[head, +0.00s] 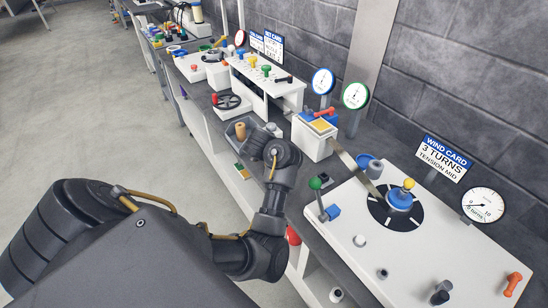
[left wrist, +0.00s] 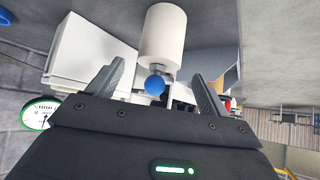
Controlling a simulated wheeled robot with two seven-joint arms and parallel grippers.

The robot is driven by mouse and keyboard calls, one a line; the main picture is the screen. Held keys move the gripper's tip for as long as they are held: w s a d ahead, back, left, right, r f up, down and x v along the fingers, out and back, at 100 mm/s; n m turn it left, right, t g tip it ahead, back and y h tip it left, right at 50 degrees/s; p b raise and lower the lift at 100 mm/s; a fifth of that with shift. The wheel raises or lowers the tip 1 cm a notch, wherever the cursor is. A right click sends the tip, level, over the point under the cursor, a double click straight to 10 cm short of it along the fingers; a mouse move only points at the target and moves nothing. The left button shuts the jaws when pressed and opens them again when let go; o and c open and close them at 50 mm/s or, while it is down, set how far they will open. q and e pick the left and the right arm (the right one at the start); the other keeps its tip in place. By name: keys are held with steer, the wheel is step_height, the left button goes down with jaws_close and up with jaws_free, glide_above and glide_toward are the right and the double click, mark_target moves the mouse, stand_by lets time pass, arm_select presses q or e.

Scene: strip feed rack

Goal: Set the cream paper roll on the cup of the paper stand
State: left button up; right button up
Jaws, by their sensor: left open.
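A pale cream-white cylinder (left wrist: 163,35), which looks like the paper roll, shows in the left wrist view, just beyond the fingertips. A blue ball (left wrist: 154,85) on a short grey neck shows at its near end, between the fingers in the picture. My left gripper (left wrist: 156,68) is open, its fingers apart on both sides of the ball; contact cannot be told. In the head view my left arm reaches over the bench front, and its wrist hides what is beneath. I cannot identify the paper stand or its cup for certain. My right gripper is not in view.
A white panel (head: 430,255) with a blue-hubbed dial (head: 399,198) and a green-knobbed lever (head: 316,184) lies right of my wrist. A white box (head: 313,140) with a red handle stands close behind. A green-rimmed gauge (head: 355,95) stands at the wall. The floor at left is clear.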

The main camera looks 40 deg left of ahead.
arm_select(q)
steer(key=shift+b+x, duration=1.95)
steer(key=shift+x, duration=0.45)
steer(key=shift+w+f, duration=0.15)
steer(key=shift+f, duration=0.05)
steer(key=shift+r, duration=0.1)
steer(key=c, duration=1.2)
step_height(320, 180, up, 10)
steer(key=p, duration=0.7)
